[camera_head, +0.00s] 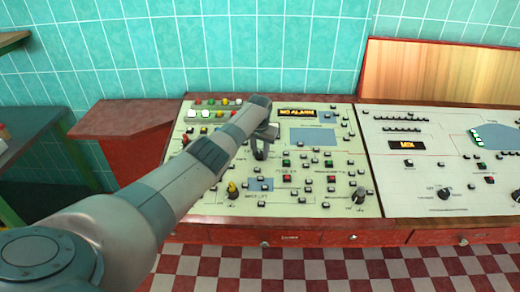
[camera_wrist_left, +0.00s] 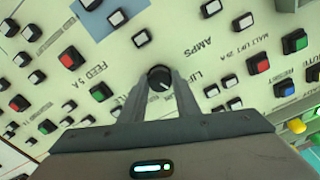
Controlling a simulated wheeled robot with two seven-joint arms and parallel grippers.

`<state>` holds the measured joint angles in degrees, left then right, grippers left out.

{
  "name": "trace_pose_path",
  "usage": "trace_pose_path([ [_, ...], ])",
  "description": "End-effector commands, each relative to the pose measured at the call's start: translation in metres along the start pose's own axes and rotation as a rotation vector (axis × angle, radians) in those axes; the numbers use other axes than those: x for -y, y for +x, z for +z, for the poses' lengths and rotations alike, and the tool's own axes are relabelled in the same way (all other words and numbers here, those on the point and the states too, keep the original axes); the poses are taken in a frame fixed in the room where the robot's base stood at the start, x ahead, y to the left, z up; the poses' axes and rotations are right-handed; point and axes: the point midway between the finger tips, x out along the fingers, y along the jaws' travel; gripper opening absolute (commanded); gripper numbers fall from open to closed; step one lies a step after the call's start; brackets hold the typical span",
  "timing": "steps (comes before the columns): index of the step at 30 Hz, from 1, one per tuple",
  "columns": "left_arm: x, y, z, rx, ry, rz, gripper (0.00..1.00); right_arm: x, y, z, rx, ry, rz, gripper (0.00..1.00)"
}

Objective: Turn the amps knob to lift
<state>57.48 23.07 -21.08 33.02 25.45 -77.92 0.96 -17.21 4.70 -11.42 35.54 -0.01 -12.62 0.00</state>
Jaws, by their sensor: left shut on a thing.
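In the left wrist view a round black knob (camera_wrist_left: 159,74) stands on the cream panel, with the printed label AMPS (camera_wrist_left: 190,49) above and to its right. A partly covered label starting with LIF (camera_wrist_left: 193,78) is just right of the knob. My left gripper (camera_wrist_left: 160,86) is shut on the knob, one finger on each side. The fingers hide part of it, and I cannot make out clearly where it points. In the head view my left gripper (camera_head: 260,150) reaches down to the left panel (camera_head: 215,160), and it hides the knob there. My right gripper is not in view.
Several small push buttons, such as a red one (camera_wrist_left: 71,59) and a green one (camera_wrist_left: 101,92), surround the knob closely. A yellow-topped knob (camera_head: 232,188) and a grey knob (camera_head: 359,194) stand near the panel's front edge. A second panel (camera_head: 440,165) adjoins at right.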

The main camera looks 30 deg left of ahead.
Motion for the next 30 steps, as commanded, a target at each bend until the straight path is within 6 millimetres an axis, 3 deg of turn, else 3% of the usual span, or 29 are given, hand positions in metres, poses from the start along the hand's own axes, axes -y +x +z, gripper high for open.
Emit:
trace_pose_path([
  [15, -0.001, -0.001, -0.001, -0.001, -0.361, 0.001, 0.07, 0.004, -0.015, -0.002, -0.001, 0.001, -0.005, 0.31],
  [30, 0.000, -0.001, -0.001, -0.003, -0.411, 0.000, 0.07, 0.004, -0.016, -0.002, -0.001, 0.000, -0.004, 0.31],
])
